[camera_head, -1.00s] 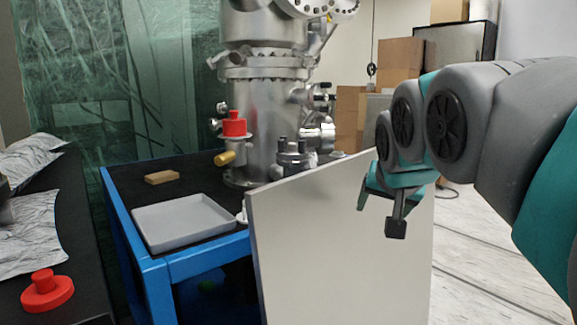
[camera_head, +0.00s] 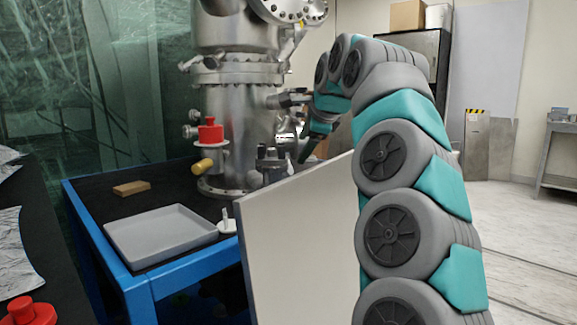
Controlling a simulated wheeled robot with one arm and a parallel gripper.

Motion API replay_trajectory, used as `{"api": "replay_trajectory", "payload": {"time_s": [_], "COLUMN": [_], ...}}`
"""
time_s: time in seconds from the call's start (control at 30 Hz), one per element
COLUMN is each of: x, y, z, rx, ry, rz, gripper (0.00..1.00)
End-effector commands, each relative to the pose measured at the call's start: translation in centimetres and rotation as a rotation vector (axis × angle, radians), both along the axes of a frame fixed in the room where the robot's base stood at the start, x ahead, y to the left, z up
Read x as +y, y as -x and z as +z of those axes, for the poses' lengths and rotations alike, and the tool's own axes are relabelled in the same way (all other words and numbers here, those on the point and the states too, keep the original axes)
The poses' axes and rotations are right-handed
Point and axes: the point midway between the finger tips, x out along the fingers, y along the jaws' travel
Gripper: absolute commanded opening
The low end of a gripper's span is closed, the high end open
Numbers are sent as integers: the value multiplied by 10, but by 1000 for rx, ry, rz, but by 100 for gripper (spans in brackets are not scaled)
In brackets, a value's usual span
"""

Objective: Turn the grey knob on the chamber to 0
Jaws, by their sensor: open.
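The steel chamber (camera_head: 236,125) stands at the back of the blue-framed bench. A dark grey fitting (camera_head: 288,98) sticks out of its right side, and a grey piece with dark upright posts (camera_head: 270,162) stands low in front of it. I cannot tell which of these is the grey knob, and no dial marks or 0 are readable. My gripper (camera_head: 305,153) is small in view, pointing down just right of the chamber and behind the white panel's top edge. It is open, with its fingers partly hidden; contact with the chamber cannot be made out.
A white panel (camera_head: 295,245) stands upright in front of the chamber. A grey tray (camera_head: 160,236) and a brown block (camera_head: 131,188) lie on the bench. A red-capped valve (camera_head: 210,132) with a brass knob (camera_head: 203,166) sits on the chamber's left. Floor at right is clear.

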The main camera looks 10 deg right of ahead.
Motion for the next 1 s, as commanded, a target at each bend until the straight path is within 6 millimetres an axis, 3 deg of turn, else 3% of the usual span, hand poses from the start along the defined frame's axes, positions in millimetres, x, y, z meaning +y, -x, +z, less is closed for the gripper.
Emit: {"api": "replay_trajectory", "payload": {"time_s": [0.1,0.37,0.8,1.0], "x": [9,11,20,20], "y": [-6,-16,-57,-61], "z": [-13,-26,-67,-70], "rx": [42,54,54,50], "ry": [-48,-62,-61,-60], "rz": [-31,-41,-40,-40], "gripper": [72,72,72,72]}}
